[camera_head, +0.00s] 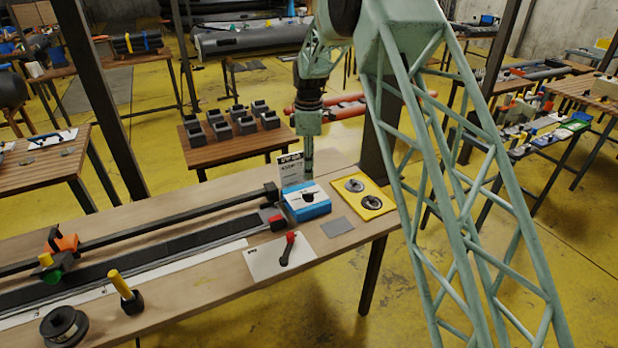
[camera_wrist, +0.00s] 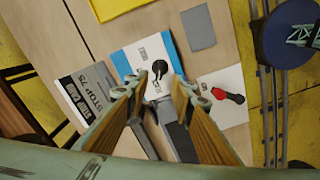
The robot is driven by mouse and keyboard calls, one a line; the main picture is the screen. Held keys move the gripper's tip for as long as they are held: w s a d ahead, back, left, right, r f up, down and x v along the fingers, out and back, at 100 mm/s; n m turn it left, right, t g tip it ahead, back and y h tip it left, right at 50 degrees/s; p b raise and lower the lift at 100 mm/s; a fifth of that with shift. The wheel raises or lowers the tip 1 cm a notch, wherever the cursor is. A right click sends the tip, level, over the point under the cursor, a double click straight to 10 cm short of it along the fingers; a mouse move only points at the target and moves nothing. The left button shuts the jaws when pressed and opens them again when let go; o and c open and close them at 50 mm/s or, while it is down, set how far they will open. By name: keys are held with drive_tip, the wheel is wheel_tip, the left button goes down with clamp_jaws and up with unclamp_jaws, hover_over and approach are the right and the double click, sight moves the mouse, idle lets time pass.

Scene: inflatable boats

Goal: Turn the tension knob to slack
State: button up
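A blue box (camera_head: 309,208) with a white top stands near the right end of the wooden workbench and carries a black knob (camera_head: 308,197). In the wrist view the black knob (camera_wrist: 160,68) has a pointer-like arm, and the blue-edged box (camera_wrist: 127,68) lies beyond my fingertips. The small marks on its top are too small to read. My gripper (camera_wrist: 158,92) is open and empty, with its two fingers apart and the knob seen just past the gap between them. In the head view my gripper (camera_head: 308,168) points down above and behind the box.
A red-handled lever (camera_head: 288,247) stands on a white plate right of the box in the wrist view. A standing sign (camera_head: 291,169) is close behind the box. A yellow tray (camera_head: 376,206), a grey pad (camera_head: 337,227) and a long dark rail (camera_head: 150,231) share the bench.

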drive_tip(key=shift+r, duration=0.85)
drive_tip(key=shift+r, duration=0.1)
drive_tip(key=s+d+r+m+t, duration=0.1)
drive_tip(key=s+d+r+m, duration=0.2)
drive_tip(key=s+d+r, duration=0.45)
drive_tip(key=s+d+r+m+b, duration=0.1)
drive_tip(key=s+d+r+m, duration=0.25)
drive_tip(key=s+r, duration=0.7)
drive_tip(key=s+d+r+m+t, duration=0.1)
drive_tip(key=s+d+r+m, duration=0.1)
drive_tip(key=s+d+r, duration=0.55)
drive_tip(key=s+d+r+m, duration=0.2)
drive_tip(key=s+d+r, duration=0.1)
drive_tip(key=s, duration=0.7)
drive_tip(key=s+d+r+m, duration=0.2)
drive_tip(key=s+r+m, duration=0.15)
drive_tip(key=s, duration=0.65)
drive_tip(key=s+d+f+m+t, duration=0.1)
drive_tip(key=s+f+m, duration=0.1)
drive_tip(key=s, duration=0.7)
drive_tip(key=s+d+f+m+t+b, duration=0.1)
drive_tip(key=s+d+f+m, duration=0.1)
drive_tip(key=s, duration=0.8)
drive_tip(key=shift+d, duration=0.25)
